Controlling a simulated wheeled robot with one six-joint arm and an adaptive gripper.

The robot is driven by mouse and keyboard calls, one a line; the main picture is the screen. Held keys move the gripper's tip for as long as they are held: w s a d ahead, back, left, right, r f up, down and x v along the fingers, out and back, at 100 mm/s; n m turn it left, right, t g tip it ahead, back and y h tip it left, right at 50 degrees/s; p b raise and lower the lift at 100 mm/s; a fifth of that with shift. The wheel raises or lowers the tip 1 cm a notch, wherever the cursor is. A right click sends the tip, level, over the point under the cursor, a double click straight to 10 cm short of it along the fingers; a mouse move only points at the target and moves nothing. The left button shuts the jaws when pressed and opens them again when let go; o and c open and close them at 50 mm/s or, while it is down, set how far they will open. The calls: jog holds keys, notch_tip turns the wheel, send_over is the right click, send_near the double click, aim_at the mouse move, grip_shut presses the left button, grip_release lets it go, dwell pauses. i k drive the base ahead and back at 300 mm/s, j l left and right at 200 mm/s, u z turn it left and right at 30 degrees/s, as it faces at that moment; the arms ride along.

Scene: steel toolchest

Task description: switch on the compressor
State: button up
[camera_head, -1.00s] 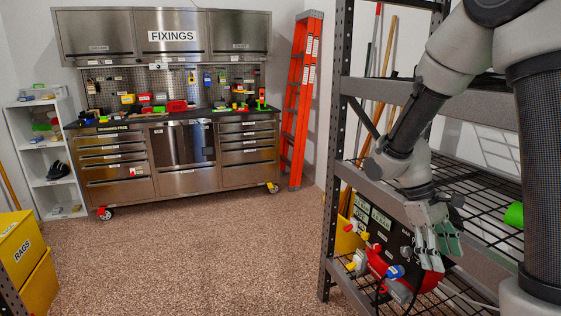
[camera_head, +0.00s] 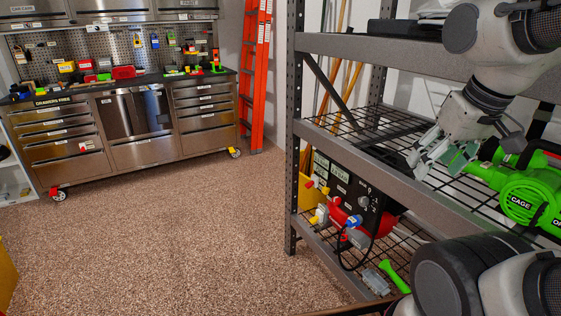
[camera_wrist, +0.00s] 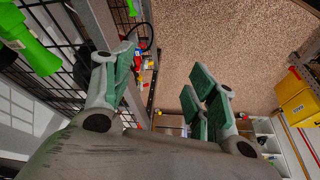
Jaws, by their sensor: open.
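A unit with a black front panel (camera_head: 340,180) and a red body (camera_head: 385,222) stands on the lower rack shelf; it looks like the compressor. Its panel carries two pale displays, a round dial (camera_head: 362,201) and small red knobs. A blue fitting and a black cable are at its front. Switch details are too small to tell. My gripper (camera_head: 436,160) is open and empty, above and to the right of the panel, near the front edge of the middle shelf. In the wrist view my gripper (camera_wrist: 160,82) has its fingers spread with nothing between them.
The grey rack (camera_head: 293,130) has an upright left of the unit and a shelf beam above it. A green machine (camera_head: 520,190) sits on the middle shelf at right. A green-handled item (camera_head: 393,274) lies on the lower shelf. The brown floor (camera_head: 180,225) is open.

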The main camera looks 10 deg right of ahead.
aim_at(310, 184)
jog(key=i+j+z, duration=0.3)
jog(key=i+j, duration=0.15)
jog(key=i+j+z, duration=0.2)
jog(key=j, duration=0.25)
jog(key=i+j+z, duration=0.3)
jog(key=j, duration=0.4)
jog(key=i+j+z, duration=0.15)
jog(key=j, duration=0.25)
jog(key=i+j+z, duration=0.2)
jog(key=j, duration=0.2)
